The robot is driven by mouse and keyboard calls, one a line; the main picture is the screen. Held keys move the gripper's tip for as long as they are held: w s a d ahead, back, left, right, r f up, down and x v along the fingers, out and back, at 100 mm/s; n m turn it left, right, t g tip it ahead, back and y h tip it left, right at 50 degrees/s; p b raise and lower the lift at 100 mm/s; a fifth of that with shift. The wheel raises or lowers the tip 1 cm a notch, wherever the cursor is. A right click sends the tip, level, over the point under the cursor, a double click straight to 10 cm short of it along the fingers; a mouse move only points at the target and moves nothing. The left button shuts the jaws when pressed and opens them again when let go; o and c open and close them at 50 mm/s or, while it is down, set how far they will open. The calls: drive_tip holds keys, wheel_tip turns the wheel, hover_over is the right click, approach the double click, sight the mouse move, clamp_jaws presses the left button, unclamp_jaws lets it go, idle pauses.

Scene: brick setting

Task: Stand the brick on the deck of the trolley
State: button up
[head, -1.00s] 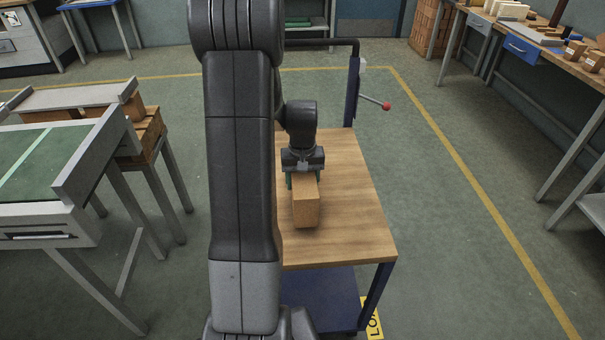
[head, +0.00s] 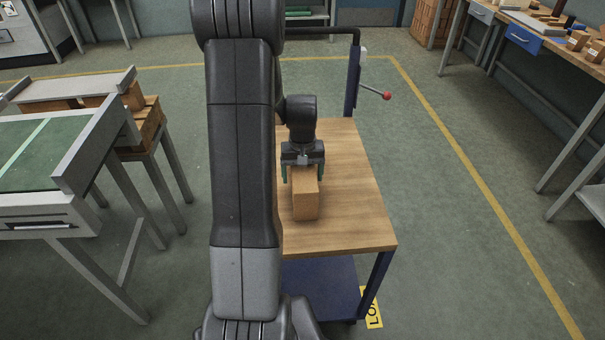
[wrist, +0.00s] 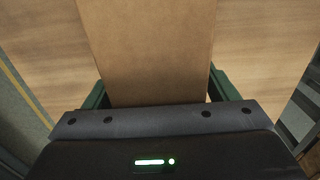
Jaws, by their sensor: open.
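The tan brick (head: 306,202) is on the wooden deck (head: 358,222) of the trolley, and its lower end appears to rest on the boards. My gripper (head: 304,174) is at the brick's far upper end, with green fingers on either side of it. In the wrist view the brick (wrist: 155,50) runs up from between the fingers of my gripper (wrist: 157,90). The fingers are spread, with a small gap showing at the brick's right side. The brick's far face and its contact with the deck under the gripper are hidden.
The trolley has a dark upright handle (head: 352,75) with a red-knobbed lever (head: 387,96) at the back right. A grey-framed table with a green top (head: 30,155) stands at left. A workbench (head: 540,25) stands at far right. My arm covers the deck's left side.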

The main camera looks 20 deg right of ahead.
wheel_tip(320, 180, up, 12)
drive_tip(key=shift+r+p, duration=0.1)
drive_tip(key=shift+p, duration=0.35)
